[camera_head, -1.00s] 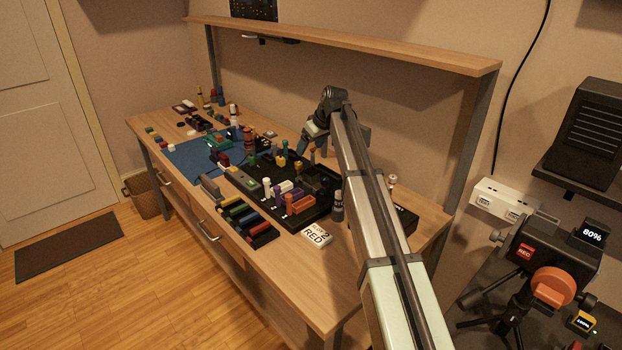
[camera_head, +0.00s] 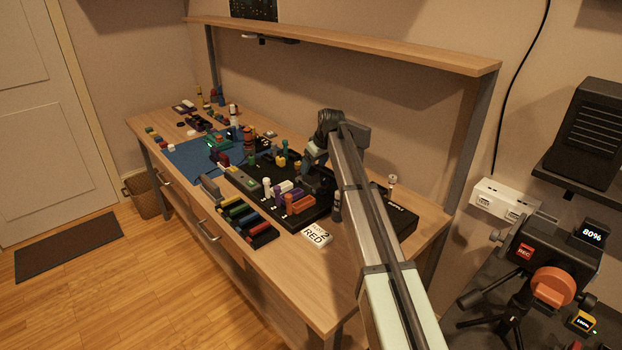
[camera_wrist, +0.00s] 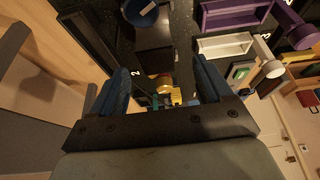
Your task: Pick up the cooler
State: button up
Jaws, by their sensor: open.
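I cannot tell for sure which item is the cooler. A dark boxy part (camera_wrist: 153,38) lies just ahead of my gripper in the wrist view, with a round blue-rimmed piece (camera_wrist: 141,10) beside it. My gripper (camera_head: 314,158) hangs over the right back part of the black tray (camera_head: 250,188). In the wrist view its two blue fingers (camera_wrist: 160,90) are apart. A small yellow part (camera_wrist: 165,84) shows in the gap between them, farther off, and nothing is visibly gripped. My wrist hides part of the tray in the head view.
Purple (camera_head: 292,194) and orange (camera_head: 301,203) holders stand at the tray's front right. A white card marked RED (camera_head: 317,236) lies on the wooden bench (camera_head: 335,285). A black box (camera_head: 392,220) sits to the right. A shelf (camera_head: 350,44) runs above the back.

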aim_at(311, 171)
jog(key=x, duration=0.5)
jog(key=shift+w+d, duration=0.1)
jog(key=shift+w, duration=0.1)
jog(key=shift+r, duration=0.1)
jog(key=c, duration=1.2)
